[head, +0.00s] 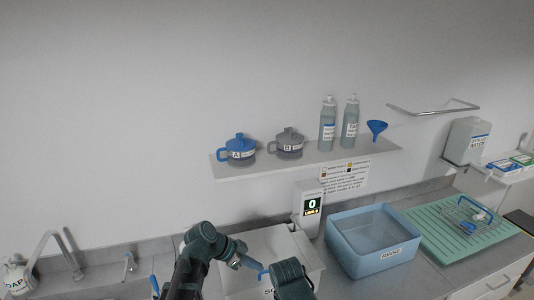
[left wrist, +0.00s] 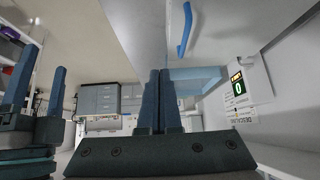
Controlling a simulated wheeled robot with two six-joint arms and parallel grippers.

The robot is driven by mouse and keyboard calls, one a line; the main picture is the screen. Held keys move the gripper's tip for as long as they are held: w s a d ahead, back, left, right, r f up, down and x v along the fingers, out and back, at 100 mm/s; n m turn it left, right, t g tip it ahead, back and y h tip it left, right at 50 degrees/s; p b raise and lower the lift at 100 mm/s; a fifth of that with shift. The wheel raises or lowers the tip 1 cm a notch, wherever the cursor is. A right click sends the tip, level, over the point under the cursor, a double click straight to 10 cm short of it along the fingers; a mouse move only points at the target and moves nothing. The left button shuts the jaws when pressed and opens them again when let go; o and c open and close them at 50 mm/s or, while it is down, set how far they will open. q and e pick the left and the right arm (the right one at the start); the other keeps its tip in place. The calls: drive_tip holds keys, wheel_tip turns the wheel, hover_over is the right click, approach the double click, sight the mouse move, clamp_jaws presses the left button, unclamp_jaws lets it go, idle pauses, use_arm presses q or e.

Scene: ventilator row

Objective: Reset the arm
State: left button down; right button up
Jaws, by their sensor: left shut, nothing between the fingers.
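My left gripper (head: 257,265) reaches in from the lower left in the head view, over the white lidded box at the counter. In the left wrist view its two blue fingers (left wrist: 160,75) are together with nothing between them. My right gripper, a dark body with blue fingers, shows at the left of the left wrist view (left wrist: 40,82). Its fingers stand apart there, with nothing seen between them. In the head view a dark part of my right arm (head: 290,280) is close beside the left gripper.
The white box (head: 275,245) lies under my grippers. A blue rinse basin (head: 375,264) and a green drying mat (head: 440,240) with a wire basket (head: 466,214) are to the right. A shelf (head: 300,164) holds two lidded pots, bottles and a funnel. A tap (head: 45,245) stands left.

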use_arm(q)
drive_tip(key=s+a+f+n+g+y+b, duration=0.1)
drive_tip(key=s+f+n+g+y+b, duration=0.2)
drive_tip(key=s+f+n+y+b, duration=0.6)
drive_tip(key=s+f+n+b, duration=0.1)
drive_tip(key=s+f+b, duration=0.1)
drive_tip(key=s+f, duration=0.5)
wheel_tip(320, 180, down, 2)
drive_tip(key=shift+s+a+f+b, duration=0.2)
drive_tip(key=shift+s+a+b, duration=0.1)
drive_tip(key=shift+s+b, duration=0.1)
